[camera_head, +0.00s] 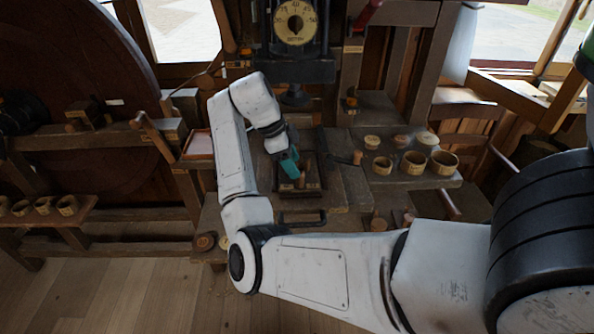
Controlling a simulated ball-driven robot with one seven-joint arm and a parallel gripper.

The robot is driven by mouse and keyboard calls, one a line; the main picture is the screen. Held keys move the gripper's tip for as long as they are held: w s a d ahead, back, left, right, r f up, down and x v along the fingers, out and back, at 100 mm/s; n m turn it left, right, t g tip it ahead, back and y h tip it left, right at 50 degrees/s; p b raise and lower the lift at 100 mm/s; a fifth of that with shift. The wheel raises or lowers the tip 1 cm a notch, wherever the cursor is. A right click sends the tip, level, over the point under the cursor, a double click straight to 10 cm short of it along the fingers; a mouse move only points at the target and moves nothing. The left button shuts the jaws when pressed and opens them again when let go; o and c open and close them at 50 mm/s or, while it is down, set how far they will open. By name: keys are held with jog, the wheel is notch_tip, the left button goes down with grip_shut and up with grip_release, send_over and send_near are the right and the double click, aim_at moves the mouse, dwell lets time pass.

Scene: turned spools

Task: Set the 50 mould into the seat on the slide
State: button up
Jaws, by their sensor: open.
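My gripper (295,174), with a teal body, hangs from my white arm over the dark wooden slide (313,165) below the press. Its fingers are small and partly hidden here. A small brown wooden piece (301,181) shows at the fingertips, over the slide; I cannot tell whether it is the 50 mould, or whether it rests in the seat. The seat itself is hidden by the gripper and this piece. Several round wooden moulds (413,162) stand on the right-hand bench; their numbers are too small to read.
The press with its round dial (296,22) stands behind the slide, its dark ram (295,95) above and behind my gripper. More small wooden cups (68,205) sit on a low shelf at left. A wooden handle (357,158) lies right of the slide. A large wheel (80,90) fills the left.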

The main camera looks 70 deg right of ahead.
jog(key=v, duration=0.7)
jog(key=shift+r, duration=0.2)
dwell(0.7)
